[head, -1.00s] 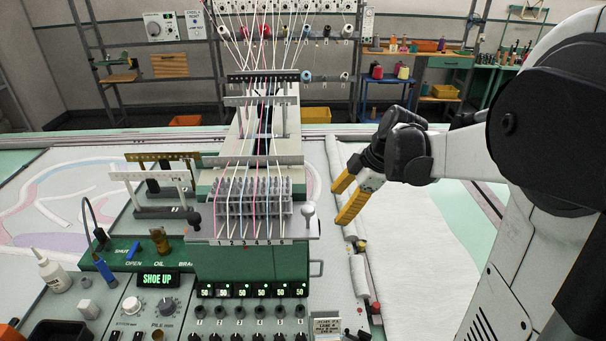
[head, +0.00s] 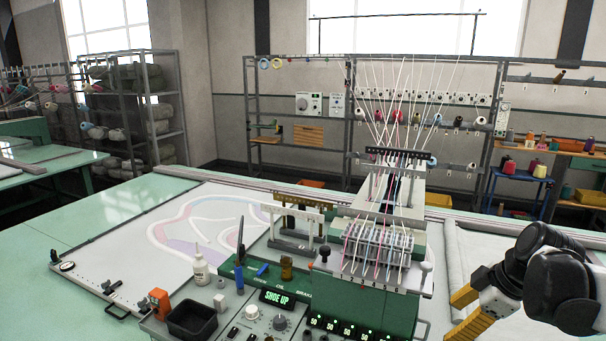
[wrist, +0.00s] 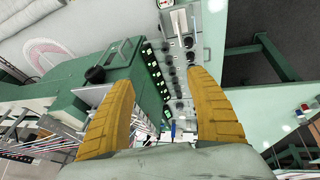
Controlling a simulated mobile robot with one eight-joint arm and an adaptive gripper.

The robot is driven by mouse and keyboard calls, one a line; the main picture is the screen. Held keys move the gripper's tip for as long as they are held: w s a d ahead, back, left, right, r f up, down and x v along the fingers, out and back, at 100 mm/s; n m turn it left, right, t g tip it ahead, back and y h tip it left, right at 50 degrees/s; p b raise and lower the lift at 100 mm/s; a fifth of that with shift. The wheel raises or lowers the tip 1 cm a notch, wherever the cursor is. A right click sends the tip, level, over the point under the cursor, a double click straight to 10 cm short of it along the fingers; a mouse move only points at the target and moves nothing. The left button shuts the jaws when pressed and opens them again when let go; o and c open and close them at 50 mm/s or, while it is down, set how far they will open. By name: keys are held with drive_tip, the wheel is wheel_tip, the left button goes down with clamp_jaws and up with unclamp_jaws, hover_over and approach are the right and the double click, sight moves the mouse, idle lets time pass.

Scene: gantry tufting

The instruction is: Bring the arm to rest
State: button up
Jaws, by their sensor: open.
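My gripper (head: 466,314) is at the lower right in the head view, to the right of the green tufting head (head: 370,290). Its yellow fingers are apart with nothing between them. In the wrist view the two ribbed yellow fingers of my gripper (wrist: 165,105) stand wide apart. The green machine housing (wrist: 122,65) and its knob panel (wrist: 178,70) lie beyond them. The gripper looks clear of the machine, though the exact gap cannot be told.
A white bottle (head: 199,268), a black bin (head: 192,318) and an orange block (head: 159,302) stand left of the control panel. Threads (head: 400,110) rise from the tufting head. The white rolled cloth (head: 453,262) lies to its right. The green table at left is mostly bare.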

drive_tip(key=s+a+f+m+t+h+b, duration=0.1)
drive_tip(key=s+a+f+m+b, duration=0.5)
drive_tip(key=f+b, duration=0.2)
drive_tip(key=s+a+f+m+t+h+b, duration=0.1)
drive_tip(key=s+a+f+m+t+b, duration=0.1)
drive_tip(key=s+a+f+m+b, duration=0.4)
wheel_tip(320, 180, down, 3)
drive_tip(key=b, duration=0.4)
drive_tip(key=shift+a+m+h, duration=0.25)
drive_tip(key=shift+m+h, duration=0.05)
drive_tip(key=shift+h, duration=0.1)
